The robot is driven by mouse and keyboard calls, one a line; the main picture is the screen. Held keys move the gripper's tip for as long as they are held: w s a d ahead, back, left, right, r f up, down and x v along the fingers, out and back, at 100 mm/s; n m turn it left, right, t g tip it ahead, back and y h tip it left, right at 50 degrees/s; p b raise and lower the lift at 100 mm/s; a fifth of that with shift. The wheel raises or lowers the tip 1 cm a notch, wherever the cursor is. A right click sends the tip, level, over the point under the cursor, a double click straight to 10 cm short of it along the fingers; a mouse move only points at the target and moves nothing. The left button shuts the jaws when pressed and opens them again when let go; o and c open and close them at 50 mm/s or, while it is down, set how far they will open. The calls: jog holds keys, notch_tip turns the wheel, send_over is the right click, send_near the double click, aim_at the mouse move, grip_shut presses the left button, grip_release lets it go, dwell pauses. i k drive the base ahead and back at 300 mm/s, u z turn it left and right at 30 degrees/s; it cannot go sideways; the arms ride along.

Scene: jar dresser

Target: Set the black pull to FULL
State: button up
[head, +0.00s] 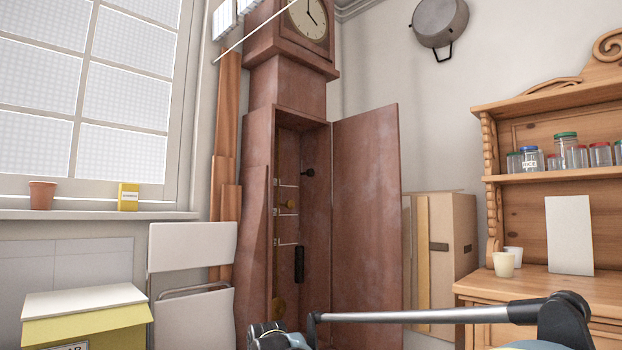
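The tall reddish-brown clock case (258,225) stands in the middle of the head view with its door (366,210) swung open to the right. Inside hangs a long black cylinder (299,264), low in the case. Higher up is a small dark knob on a short stem (308,172). I cannot tell for sure which of these two is the black pull. Thin white marks (287,243) sit at three heights on the left; no FULL lettering is readable. My arm crosses the bottom of the view, below the case opening. My gripper's fingertips are not visible.
A small brass piece (291,204) and a brass disc (279,305) are also in the case. Folded white chairs (192,247) and a yellow box (87,325) stand left. Cardboard (450,235) leans behind the door. A wooden dresser (550,283) with jars stands right.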

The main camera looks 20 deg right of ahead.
aim_at(310, 172)
jog(key=k, duration=1.3)
jog(key=z, duration=0.5)
jog(key=i, duration=1.5)
jog(key=u, duration=0.05)
